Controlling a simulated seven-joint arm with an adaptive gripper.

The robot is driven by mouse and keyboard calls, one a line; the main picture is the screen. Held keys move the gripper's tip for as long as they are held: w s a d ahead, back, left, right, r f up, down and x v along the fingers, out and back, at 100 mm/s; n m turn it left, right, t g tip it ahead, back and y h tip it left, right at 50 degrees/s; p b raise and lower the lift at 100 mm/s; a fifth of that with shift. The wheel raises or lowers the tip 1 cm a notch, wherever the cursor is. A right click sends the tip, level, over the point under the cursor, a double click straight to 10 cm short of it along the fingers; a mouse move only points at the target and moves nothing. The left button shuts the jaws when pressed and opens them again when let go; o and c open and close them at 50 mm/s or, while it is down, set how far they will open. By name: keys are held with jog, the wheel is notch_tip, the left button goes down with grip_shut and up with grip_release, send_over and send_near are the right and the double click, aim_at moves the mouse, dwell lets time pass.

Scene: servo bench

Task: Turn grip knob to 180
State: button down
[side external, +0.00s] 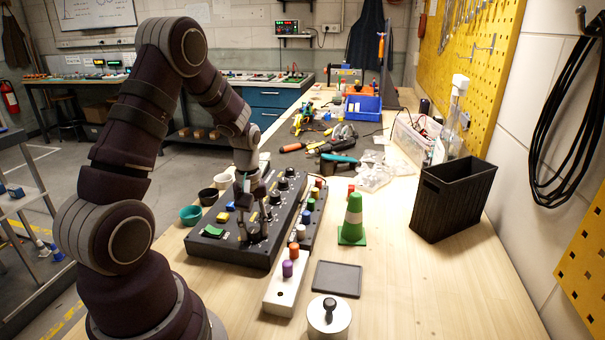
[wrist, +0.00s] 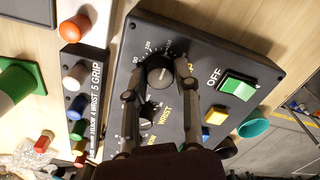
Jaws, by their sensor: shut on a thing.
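The black control panel (side external: 225,246) lies on the bench, with a row of round black knobs. My gripper (side external: 252,237) reaches down over the panel's near end. In the wrist view my gripper (wrist: 160,82) has one finger on each side of the grip knob (wrist: 158,72), shut on it. Small white scale numbers surround this knob; its pointer and reading are not clear. The wrist knob (wrist: 148,115) sits just below it, between the fingers, beside the printed word WRIST.
A green OFF switch (wrist: 238,88) and a yellow button (wrist: 215,116) are close on the panel. A rail with colored pegs (side external: 283,283), a green cone (side external: 353,218), a dark tray (side external: 337,278) and a lidded pot (side external: 328,317) stand nearby. Bare bench lies to the right (side external: 430,285).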

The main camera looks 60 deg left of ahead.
aim_at(254, 230)
jog(key=m, duration=0.4)
jog(key=shift+m, duration=2.2)
jog(key=c, duration=0.8)
grip_release()
notch_tip(254, 230, up, 12)
